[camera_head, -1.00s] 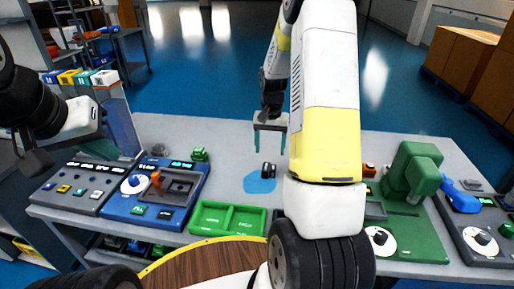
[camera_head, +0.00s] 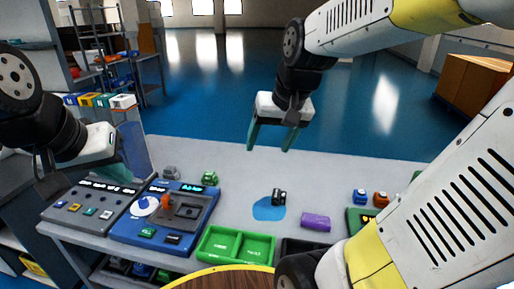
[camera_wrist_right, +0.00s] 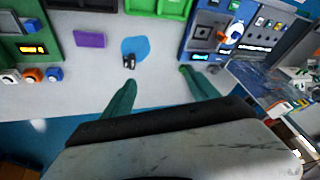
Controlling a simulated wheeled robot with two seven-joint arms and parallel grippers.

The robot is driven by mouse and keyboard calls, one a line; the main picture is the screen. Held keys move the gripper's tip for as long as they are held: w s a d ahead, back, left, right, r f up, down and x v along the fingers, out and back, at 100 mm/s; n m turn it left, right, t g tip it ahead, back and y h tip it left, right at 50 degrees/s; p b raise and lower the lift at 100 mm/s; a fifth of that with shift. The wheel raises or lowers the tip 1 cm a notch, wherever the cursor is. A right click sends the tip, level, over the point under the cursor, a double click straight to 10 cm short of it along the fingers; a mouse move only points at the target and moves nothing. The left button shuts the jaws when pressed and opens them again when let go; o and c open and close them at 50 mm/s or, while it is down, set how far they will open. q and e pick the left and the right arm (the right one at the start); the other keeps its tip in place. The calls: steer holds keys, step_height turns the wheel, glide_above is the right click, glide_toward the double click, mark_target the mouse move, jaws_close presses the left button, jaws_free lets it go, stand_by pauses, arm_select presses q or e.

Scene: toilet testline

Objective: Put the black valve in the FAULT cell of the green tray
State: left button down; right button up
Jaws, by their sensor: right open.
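The black valve (camera_head: 279,197) is a small dark piece with light bands. It lies on a blue round patch (camera_head: 265,211) on the grey table. It also shows in the right wrist view (camera_wrist_right: 129,62). The green tray (camera_head: 238,234) at the table's front edge has two cells, both seemingly empty; their labels are too small to read. My right gripper (camera_head: 268,148) is open and empty, raised above and behind the valve. In the right wrist view its two teal fingers (camera_wrist_right: 158,78) are spread apart. My left gripper (camera_head: 118,170) hovers at the left over the grey panel; its jaws are unclear.
A blue test station (camera_head: 125,229) stands left of the tray, with a grey button panel (camera_head: 63,215) further left. A purple block (camera_head: 316,221) lies right of the valve. Blue (camera_head: 360,196) and orange (camera_head: 380,198) parts sit further right. A dark tray (camera_head: 290,247) adjoins the green one.

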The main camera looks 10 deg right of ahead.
steer(key=s+a+r+n+t, duration=0.1)
steer(key=s+a, duration=0.1)
steer(key=s, duration=0.4)
steer(key=shift+r+y, duration=0.2)
steer(key=shift+y, duration=0.1)
steer(key=shift+s+a+n+t, duration=0.15)
steer(key=shift+s+n+t, duration=0.15)
steer(key=shift+s+n, duration=0.15)
steer(key=shift+c, duration=0.8)
steer(key=n+g+h, duration=0.2)
steer(key=n+g, duration=0.4)
steer(key=n, duration=0.6)
glide_above(284, 194)
steer(key=a, duration=0.1)
step_height(284, 194, down, 25)
steer(key=shift+f, duration=0.1)
steer(key=f, duration=0.8)
steer(key=shift+s+d+f, duration=0.1)
steer(key=shift+d+f, duration=0.2)
steer(key=shift+d, duration=0.1)
jaws_close()
